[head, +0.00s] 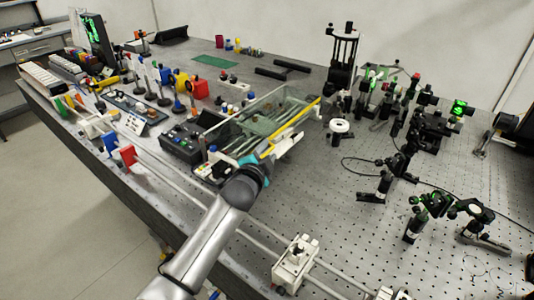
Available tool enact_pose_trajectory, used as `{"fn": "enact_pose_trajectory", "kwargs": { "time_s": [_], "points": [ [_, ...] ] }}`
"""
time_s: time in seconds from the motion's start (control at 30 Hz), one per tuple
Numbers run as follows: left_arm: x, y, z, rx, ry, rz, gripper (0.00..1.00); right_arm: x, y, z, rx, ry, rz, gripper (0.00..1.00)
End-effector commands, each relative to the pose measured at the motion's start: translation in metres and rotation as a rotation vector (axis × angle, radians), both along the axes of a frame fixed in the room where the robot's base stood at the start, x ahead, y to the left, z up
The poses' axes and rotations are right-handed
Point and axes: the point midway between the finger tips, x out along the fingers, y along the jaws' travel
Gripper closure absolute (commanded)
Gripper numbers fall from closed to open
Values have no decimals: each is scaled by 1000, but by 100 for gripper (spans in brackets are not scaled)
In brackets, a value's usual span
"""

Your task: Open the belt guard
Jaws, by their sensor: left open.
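A clear box-like cover with a yellow strip along its right edge (256,116) stands in the middle of the bench and looks like the belt guard. Thin rods show through its clear walls. My left arm reaches in from the bottom, and my left gripper (289,142) is at the cover's near right side, close to the lower part of the yellow strip. The gripper is open. Its fingertips are small and partly hidden, so I cannot tell whether they touch the cover. My right gripper is not in view.
A dark control box (183,143) stands left of the cover. Two long rails (170,180) with a white carriage (295,262) run along the front edge. Black optic mounts and a cable crowd the right. The perforated bench top (330,205) is bare right of my arm.

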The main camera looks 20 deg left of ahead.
Motion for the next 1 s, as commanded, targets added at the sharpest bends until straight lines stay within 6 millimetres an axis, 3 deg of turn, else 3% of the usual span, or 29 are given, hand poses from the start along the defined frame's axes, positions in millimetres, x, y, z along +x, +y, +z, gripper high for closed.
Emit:
{"fn": "enact_pose_trajectory", "kwargs": {
  "time_s": [0.17,0.53,1.0],
  "points": [
    [0,0,0,0,-1,-1,58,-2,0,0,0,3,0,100],
    [0,0,0,0,0,0,99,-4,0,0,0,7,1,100],
    [-1,0,-1,0,2,0,100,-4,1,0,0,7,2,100]
  ]
}}
